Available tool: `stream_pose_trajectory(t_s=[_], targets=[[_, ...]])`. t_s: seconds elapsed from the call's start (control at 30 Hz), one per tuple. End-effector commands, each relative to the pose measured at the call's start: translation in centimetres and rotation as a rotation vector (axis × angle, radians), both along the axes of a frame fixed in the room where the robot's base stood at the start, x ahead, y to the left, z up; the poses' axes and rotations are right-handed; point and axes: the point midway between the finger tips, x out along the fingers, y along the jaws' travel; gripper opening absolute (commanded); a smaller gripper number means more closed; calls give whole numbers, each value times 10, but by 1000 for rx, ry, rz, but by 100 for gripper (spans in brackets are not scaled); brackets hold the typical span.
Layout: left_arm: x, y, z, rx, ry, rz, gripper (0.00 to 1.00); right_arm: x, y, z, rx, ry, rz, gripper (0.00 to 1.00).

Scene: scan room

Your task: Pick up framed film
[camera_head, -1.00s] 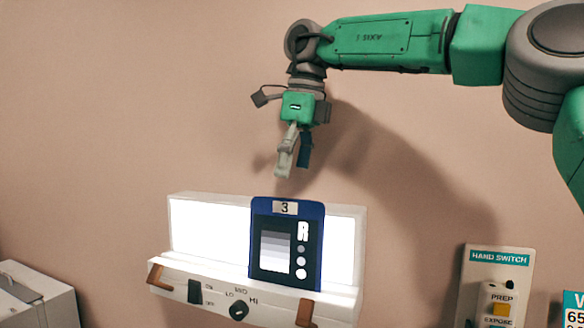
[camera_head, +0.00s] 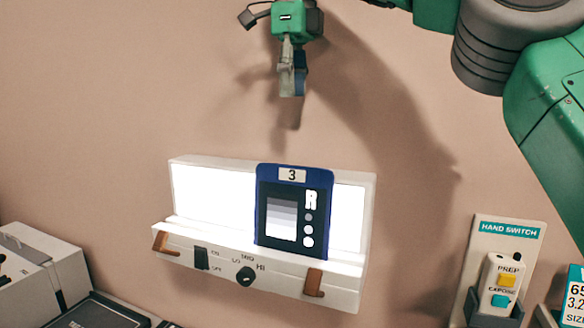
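The framed film (camera_head: 294,208) has a blue frame, a "3" label at its top and a dark sheet with grey steps and an "R". It stands upright against the lit white viewing panel of the light box (camera_head: 196,196), its lower edge on the ledge. My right gripper (camera_head: 291,94) points down above the film, clear of its top edge and empty. Its light grey finger and dark blue finger partly overlap from this angle but appear apart. My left gripper is not in view.
The light box has brown clips (camera_head: 314,282), a switch and a knob (camera_head: 245,276) on its front. A hand switch holder (camera_head: 500,270) is on the wall at right. A white unit (camera_head: 40,262) stands at lower left. The wall around the light box is bare.

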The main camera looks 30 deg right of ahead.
Motion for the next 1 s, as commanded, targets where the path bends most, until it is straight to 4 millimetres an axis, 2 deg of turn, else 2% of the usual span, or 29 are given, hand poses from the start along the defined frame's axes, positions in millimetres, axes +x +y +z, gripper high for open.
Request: stream_pose_trajectory(t_s=[0.23, 0.4, 0.67, 1.0], targets=[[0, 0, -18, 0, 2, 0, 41, -10, 2, -40, -8, 3, 0, 34], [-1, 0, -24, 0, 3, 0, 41, -6, 2, -71, -9, 4, 0, 34], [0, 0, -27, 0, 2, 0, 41, -3, -1, -92, -7, 6, -2, 34], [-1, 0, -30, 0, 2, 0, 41, -8, -1, -134, -5, 4, -1, 34]])
